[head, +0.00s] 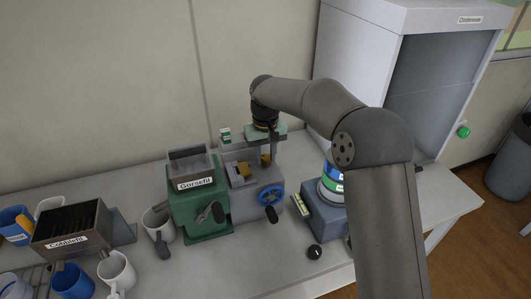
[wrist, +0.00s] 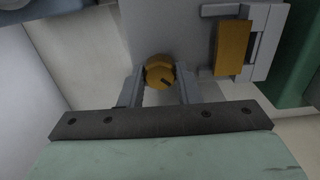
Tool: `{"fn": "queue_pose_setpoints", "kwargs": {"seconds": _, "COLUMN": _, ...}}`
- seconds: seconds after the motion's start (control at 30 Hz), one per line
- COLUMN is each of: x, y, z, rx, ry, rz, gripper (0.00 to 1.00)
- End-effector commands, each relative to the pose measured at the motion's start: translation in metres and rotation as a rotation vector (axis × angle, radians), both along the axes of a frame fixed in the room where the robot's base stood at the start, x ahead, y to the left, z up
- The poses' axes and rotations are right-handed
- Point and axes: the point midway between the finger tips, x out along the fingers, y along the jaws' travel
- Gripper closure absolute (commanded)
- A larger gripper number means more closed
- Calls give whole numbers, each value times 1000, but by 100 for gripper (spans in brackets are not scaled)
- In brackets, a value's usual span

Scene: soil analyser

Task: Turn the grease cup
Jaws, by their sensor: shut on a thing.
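The grease cup (wrist: 158,66) is a small round brass cap with a dark slot, on the grey machine body. It sits between the two grey fingers of my gripper (wrist: 160,84) in the wrist view, one finger at each side, and my gripper is shut on it. In the head view my gripper (head: 267,146) points down over the back right of the grey machine (head: 243,208), with the brass cup (head: 266,159) at its tips. The cup's underside is hidden.
A brass block (wrist: 232,48) sits in a grey holder beside the cup. A blue handwheel (head: 270,195) is on the machine's front. A green "Gorsefil" unit (head: 193,205) adjoins at left, and a blue-grey device (head: 323,219) stands at right. A white cabinet (head: 357,55) rises behind.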

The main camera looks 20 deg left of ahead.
Motion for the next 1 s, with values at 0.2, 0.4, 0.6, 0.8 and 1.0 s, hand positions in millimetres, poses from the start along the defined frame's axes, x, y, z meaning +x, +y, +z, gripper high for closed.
{"fn": "queue_pose_setpoints", "kwargs": {"seconds": 0.2, "x": 0, "y": 0, "z": 1, "rx": 0, "ry": 2, "rz": 206, "gripper": 93}}
{"fn": "queue_pose_setpoints", "kwargs": {"seconds": 0.4, "x": -1, "y": 0, "z": 1, "rx": 0, "ry": 1, "rz": 397, "gripper": 93}}
{"fn": "queue_pose_setpoints", "kwargs": {"seconds": 0.6, "x": 0, "y": 0, "z": 1, "rx": 1, "ry": 0, "rz": 586, "gripper": 93}}
{"fn": "queue_pose_setpoints", "kwargs": {"seconds": 0.8, "x": 0, "y": 0, "z": 1, "rx": 0, "ry": 0, "rz": 776, "gripper": 93}}
{"fn": "queue_pose_setpoints", "kwargs": {"seconds": 1.0, "x": 0, "y": -1, "z": 1, "rx": 0, "ry": 1, "rz": 965, "gripper": 93}}
